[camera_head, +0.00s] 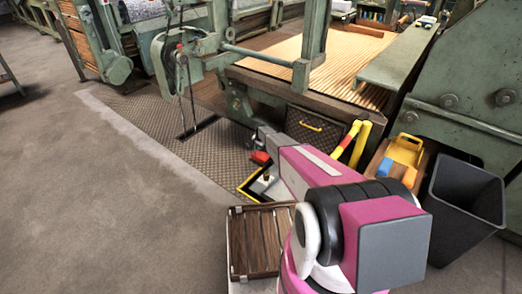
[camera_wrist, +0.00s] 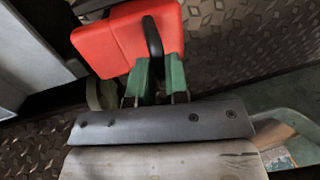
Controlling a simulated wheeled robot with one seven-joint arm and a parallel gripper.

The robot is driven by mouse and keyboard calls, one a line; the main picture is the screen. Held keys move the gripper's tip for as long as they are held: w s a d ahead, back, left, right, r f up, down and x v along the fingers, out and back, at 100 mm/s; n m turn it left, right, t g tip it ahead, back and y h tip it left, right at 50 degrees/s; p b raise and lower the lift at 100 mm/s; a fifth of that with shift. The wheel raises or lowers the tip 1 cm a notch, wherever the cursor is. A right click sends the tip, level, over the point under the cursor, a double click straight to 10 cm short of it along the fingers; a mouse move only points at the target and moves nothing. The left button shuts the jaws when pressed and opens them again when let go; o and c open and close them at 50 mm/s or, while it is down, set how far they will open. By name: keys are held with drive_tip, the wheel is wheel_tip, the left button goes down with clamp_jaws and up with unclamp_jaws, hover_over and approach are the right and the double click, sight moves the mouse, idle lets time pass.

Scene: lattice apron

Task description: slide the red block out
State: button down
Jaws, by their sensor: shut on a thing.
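The red block (camera_wrist: 108,42) fills the upper left of the wrist view, with a dark upright strip on its near face. My gripper (camera_wrist: 158,70) has two green fingers that reach up to this strip. The fingers are shut on the red block there, though the exact contact is hard to see. In the head view the red block (camera_head: 261,157) shows as a small red patch just left of my pink arm's end. My fingers are hidden there by the arm. What lies under the block is mostly hidden.
A yellow-edged tray (camera_head: 246,187) lies on the floor just below the block. A slatted wooden crate (camera_head: 254,242) stands nearer. Yellow posts (camera_head: 360,146), a yellow toy-like piece (camera_head: 404,150) and a black bin (camera_head: 466,208) stand at right.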

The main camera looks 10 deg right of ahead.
sight(259, 154)
drive_tip(key=shift+w+a, duration=0.2)
drive_tip(key=c, duration=1.1)
unclamp_jaws()
drive_tip(key=shift+s+r, duration=0.15)
drive_tip(key=shift+r, duration=0.3)
drive_tip(key=r, duration=0.3)
drive_tip(key=d+r, duration=0.1)
drive_tip(key=r, duration=0.2)
drive_tip(key=s+r, duration=0.1)
drive_tip(key=r, duration=0.2)
drive_tip(key=shift+s+d+r, duration=0.1)
drive_tip(key=shift+d+r, duration=0.1)
drive_tip(key=shift+r, duration=0.15)
